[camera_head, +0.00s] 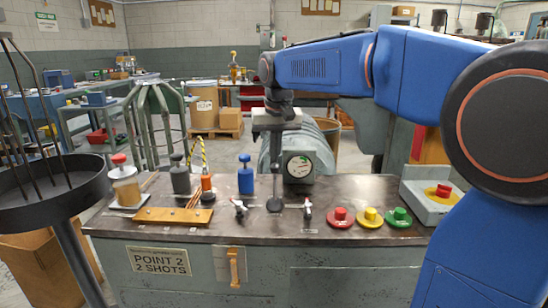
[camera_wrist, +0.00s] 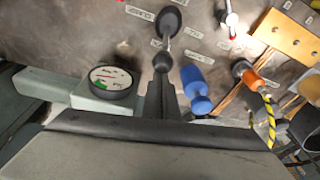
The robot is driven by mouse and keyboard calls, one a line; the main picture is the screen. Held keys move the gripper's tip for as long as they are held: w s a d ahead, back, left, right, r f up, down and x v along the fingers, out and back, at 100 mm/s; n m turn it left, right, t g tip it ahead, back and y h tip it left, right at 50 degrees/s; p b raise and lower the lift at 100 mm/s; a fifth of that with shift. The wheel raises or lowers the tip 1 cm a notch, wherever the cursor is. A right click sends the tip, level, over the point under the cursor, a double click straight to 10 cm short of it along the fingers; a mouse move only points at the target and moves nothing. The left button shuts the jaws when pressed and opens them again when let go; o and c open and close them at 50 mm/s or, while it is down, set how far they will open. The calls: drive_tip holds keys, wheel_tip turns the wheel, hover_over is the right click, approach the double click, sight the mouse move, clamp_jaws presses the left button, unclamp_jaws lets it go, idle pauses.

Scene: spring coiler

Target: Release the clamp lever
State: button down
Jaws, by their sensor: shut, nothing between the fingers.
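My gripper (camera_head: 274,150) points down over the middle of the bench, its fingers shut and empty; they also show in the wrist view (camera_wrist: 173,98). Just past the fingertips in the wrist view is an upright dark lever with a ball knob (camera_wrist: 162,62) and a round base (camera_wrist: 168,18). In the head view the base (camera_head: 274,205) is below my gripper. I cannot tell if the fingers touch the knob. Small metal levers with red parts stand left (camera_head: 238,207) and right (camera_head: 307,210) of it. The labels are too small to read, so which is the clamp lever is unclear.
A dial gauge (camera_head: 299,166) on the grey machine is close behind. A blue plunger bottle (camera_head: 245,180) stands left. Red (camera_head: 341,217), yellow (camera_head: 370,217) and green (camera_head: 398,217) buttons are at right.

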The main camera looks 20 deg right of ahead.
drive_tip(key=shift+s+a+r+t+h, duration=0.15)
drive_tip(key=shift+s+a+r+t, duration=0.1)
drive_tip(key=shift+s+t, duration=0.3)
drive_tip(key=shift+s+a+r+t+h, duration=0.15)
drive_tip(key=shift+s+r+t, duration=0.15)
drive_tip(key=shift+s, duration=0.35)
drive_tip(key=shift+s+a+r+t+h, duration=0.15)
drive_tip(key=shift+s+a+t, duration=0.1)
drive_tip(key=shift+s+t, duration=0.4)
drive_tip(key=shift+s+a+r+t+h, duration=0.15)
drive_tip(key=shift+s+t, duration=0.25)
drive_tip(key=shift+s, duration=0.45)
drive_tip(key=shift+s+a+f, duration=0.2)
drive_tip(key=shift+s+a, duration=0.05)
drive_tip(key=shift+s, duration=0.4)
drive_tip(key=shift+s+a+f, duration=0.2)
drive_tip(key=shift+s+f, duration=0.05)
drive_tip(key=shift+s, duration=0.45)
drive_tip(key=shift+s+a+f, duration=0.2)
drive_tip(key=shift+s+a, duration=0.05)
drive_tip(key=shift+s, duration=0.5)
approach(273, 167)
drive_tip(key=s, duration=0.1)
drive_tip(key=s+a+r, duration=0.1)
drive_tip(key=s, duration=0.1)
drive_tip(key=s+a+r, duration=0.1)
drive_tip(key=shift+s+r, duration=0.25)
drive_tip(key=shift+s, duration=0.05)
